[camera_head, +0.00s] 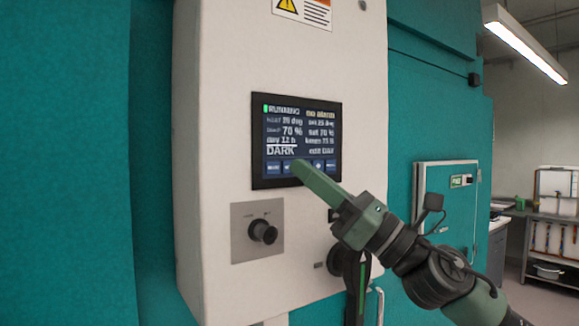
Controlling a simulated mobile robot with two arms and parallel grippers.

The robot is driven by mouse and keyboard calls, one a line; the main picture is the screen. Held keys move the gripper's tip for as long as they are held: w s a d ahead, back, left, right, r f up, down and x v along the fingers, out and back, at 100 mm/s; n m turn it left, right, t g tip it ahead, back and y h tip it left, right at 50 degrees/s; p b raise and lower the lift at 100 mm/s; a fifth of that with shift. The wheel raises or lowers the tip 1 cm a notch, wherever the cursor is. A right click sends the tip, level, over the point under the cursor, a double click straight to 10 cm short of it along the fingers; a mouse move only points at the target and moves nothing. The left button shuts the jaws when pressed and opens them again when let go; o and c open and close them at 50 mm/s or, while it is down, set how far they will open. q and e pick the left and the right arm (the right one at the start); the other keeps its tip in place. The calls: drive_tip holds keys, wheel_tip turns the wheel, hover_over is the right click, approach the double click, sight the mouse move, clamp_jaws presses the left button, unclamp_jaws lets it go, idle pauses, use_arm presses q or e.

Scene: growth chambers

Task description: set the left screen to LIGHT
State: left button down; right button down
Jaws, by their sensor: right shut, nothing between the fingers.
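The screen (297,140) is set in the front of a white control box. It reads RUNNING at top left and no alarm at top right. Its lower left line reads DARK, with a row of blue buttons (274,168) along the bottom edge. My right gripper (298,166) is shut and empty. Its fingertips are in front of the lower right part of the button row and hide some of it. I cannot tell whether they touch the glass. My left gripper is not in view.
Below the screen a black knob (263,232) sits on a metal plate. The white control box (220,120) stands out from the teal chamber wall (75,150). A smaller teal door (447,205) is at the right, and a shelf rack (553,235) stands farther back.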

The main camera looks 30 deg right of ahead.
drive_tip(key=shift+w, duration=0.4)
drive_tip(key=shift+w+p, duration=0.25)
drive_tip(key=shift+p, duration=0.35)
idle(0.5)
drive_tip(key=shift+s+b, duration=0.75)
drive_tip(key=shift+b, duration=0.1)
drive_tip(key=s+b, duration=0.5)
drive_tip(key=b, duration=0.2)
drive_tip(key=shift+d, duration=0.2)
